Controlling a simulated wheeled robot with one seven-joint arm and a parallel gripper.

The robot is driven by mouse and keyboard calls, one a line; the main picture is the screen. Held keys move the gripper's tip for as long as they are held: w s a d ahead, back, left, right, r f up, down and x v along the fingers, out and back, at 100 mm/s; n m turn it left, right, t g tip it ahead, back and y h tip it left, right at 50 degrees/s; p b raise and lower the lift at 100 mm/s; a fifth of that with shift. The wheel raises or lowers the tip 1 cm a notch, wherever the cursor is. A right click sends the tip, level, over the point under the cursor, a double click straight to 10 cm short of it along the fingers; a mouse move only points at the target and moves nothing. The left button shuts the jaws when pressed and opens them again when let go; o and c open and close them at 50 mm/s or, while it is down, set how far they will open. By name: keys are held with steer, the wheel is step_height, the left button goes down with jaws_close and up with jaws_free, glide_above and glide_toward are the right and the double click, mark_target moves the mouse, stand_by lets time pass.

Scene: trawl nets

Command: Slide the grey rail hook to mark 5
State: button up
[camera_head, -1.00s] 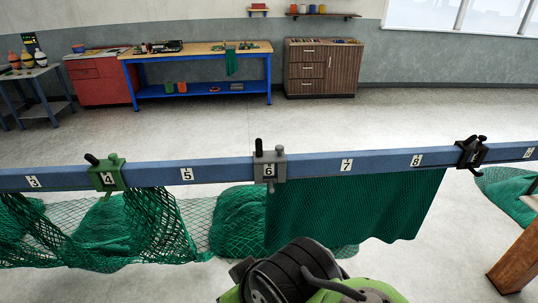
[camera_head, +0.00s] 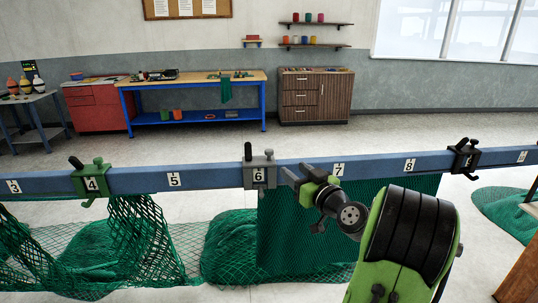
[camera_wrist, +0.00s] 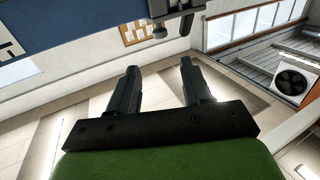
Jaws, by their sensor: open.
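The grey rail hook (camera_head: 259,170) sits on the blue rail (camera_head: 215,178) at mark 6, with its dark handle standing up. The number 5 plate (camera_head: 174,180) is to its left on the rail, with bare rail between. My gripper (camera_head: 290,176) is just right of the hook, near the front of the rail, and looks apart from it. In the wrist view, my gripper (camera_wrist: 157,64) has its two dark fingers spread with nothing between them. A grey part at the top, likely the hook (camera_wrist: 172,8), is beyond the fingers and partly cut off.
A green hook (camera_head: 92,180) sits at mark 4, holding a bunched net (camera_head: 140,235). A black hook (camera_head: 464,160) sits beyond mark 8. A green net (camera_head: 285,240) hangs below the rail from mark 6 rightward, partly behind my arm. Workbenches stand far back.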

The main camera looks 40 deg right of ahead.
mark_target(271, 152)
steer(key=p+x, duration=0.4)
steer(key=x, duration=1)
steer(key=shift+w+p, duration=0.3)
steer(key=shift+w, duration=0.05)
jaws_close()
